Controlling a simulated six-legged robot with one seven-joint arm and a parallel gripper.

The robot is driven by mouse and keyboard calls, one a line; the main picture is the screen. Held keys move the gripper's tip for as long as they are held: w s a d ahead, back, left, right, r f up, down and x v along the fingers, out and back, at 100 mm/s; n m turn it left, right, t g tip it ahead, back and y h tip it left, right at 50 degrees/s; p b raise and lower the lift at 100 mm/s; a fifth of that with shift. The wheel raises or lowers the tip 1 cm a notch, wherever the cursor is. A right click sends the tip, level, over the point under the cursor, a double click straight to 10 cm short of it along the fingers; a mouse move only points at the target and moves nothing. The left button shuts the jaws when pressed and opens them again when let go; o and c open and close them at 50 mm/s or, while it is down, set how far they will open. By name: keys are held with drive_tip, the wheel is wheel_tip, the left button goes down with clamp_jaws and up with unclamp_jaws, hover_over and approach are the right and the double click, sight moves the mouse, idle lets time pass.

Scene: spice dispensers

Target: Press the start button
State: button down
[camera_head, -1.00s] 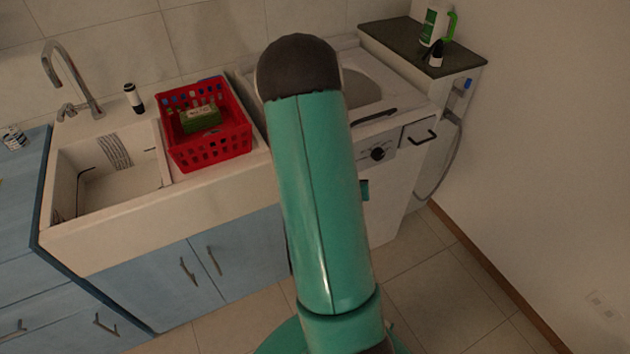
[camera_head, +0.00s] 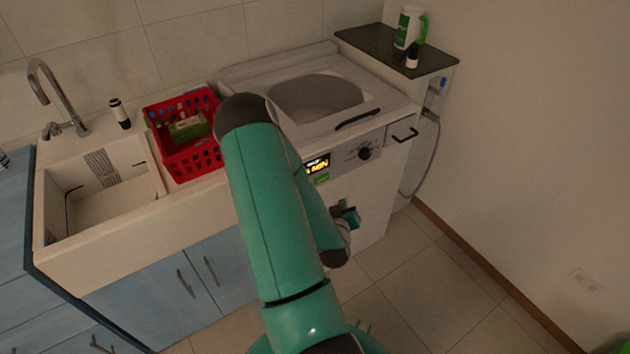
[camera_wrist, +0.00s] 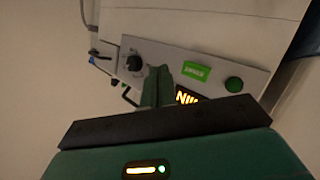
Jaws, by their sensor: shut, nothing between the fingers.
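The washing machine's control panel (camera_head: 345,160) has a lit yellow display (camera_head: 318,164), a green label (camera_head: 321,179) and a dark dial (camera_head: 365,152). The wrist view shows the panel rotated, with the dial (camera_wrist: 133,63), the green label (camera_wrist: 195,71), part of the lit display (camera_wrist: 186,96) and a round green button (camera_wrist: 234,84). That button is hidden in the head view. My gripper (camera_head: 349,213) is in front of the machine, below the panel. Its closed, empty fingers (camera_wrist: 159,72) point toward the panel between dial and label, left of the button in the wrist view. Contact cannot be told.
A red basket (camera_head: 172,160) stands beside the sink (camera_head: 110,215), left of the machine. A dark shelf (camera_head: 385,50) holds a white and green bottle (camera_head: 406,28) and a small bottle (camera_head: 412,56). The tiled floor (camera_head: 420,270) to the right is clear.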

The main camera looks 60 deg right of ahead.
sight(326, 179)
drive_tip(key=shift+s+d, duration=0.1)
drive_tip(key=shift+d, duration=0.15)
drive_tip(key=w+d, duration=0.4)
drive_tip(key=w, duration=0.3)
drive_tip(key=shift+w, duration=0.35)
drive_tip(key=shift+w+f, duration=0.1)
idle(1.8)
drive_tip(key=shift+w+d, duration=0.15)
drive_tip(key=shift+w, duration=0.15)
drive_tip(key=shift+w+d, duration=0.2)
drive_tip(key=shift+w, duration=0.1)
idle(0.6)
idle(0.3)
drive_tip(key=shift+s+a, duration=0.4)
drive_tip(key=shift+s, duration=0.25)
